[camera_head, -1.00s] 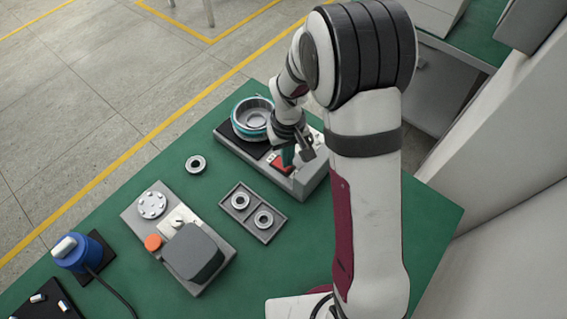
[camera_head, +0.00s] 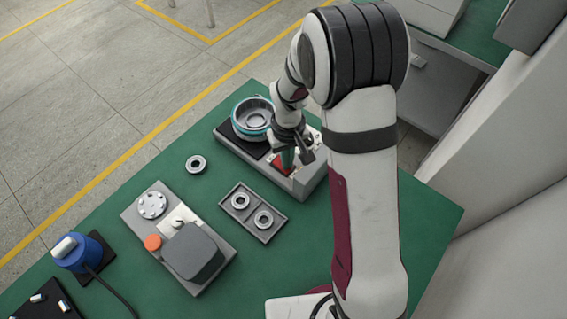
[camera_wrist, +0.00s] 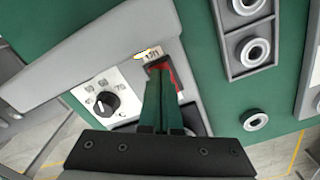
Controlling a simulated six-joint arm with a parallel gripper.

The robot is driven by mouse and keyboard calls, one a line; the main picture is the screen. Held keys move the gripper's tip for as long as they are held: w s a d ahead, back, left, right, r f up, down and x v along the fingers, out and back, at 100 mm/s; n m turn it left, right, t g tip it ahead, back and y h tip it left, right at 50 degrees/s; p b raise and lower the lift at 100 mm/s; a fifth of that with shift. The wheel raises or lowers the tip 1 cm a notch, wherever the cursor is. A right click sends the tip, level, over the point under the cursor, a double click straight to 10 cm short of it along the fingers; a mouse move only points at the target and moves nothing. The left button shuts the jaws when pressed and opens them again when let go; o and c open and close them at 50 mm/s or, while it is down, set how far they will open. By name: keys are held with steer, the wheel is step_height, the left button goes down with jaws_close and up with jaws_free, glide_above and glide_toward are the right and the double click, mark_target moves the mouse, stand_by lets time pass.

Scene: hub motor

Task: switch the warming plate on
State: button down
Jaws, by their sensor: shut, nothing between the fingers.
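The warming plate is a grey unit (camera_head: 301,186) at the table's far edge, with a black heating pad (camera_head: 228,131) at its left end. A metal ring-shaped housing with a teal band (camera_head: 253,117) sits on the pad. The red switch (camera_head: 280,163) is on the unit's right part; in the wrist view the red switch (camera_wrist: 172,72) is partly hidden behind my fingers. My gripper (camera_head: 288,163) is shut and empty, pointing down, its green fingertips (camera_wrist: 160,72) at the switch. I cannot tell whether they touch it. A small yellow-white lamp (camera_wrist: 148,53) beside the switch looks bright.
A black dial (camera_wrist: 103,103) with temperature numbers is beside the fingers. A grey tray with two rings (camera_head: 254,232), a loose ring (camera_head: 196,164) and a grey fixture with an orange button (camera_head: 153,242) are nearer. A blue cylinder (camera_head: 78,252) stands at the left. Green table is clear between them.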

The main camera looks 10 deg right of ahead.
step_height(320, 180, up, 6)
steer(key=shift+r, duration=0.4)
stand_by(0.3)
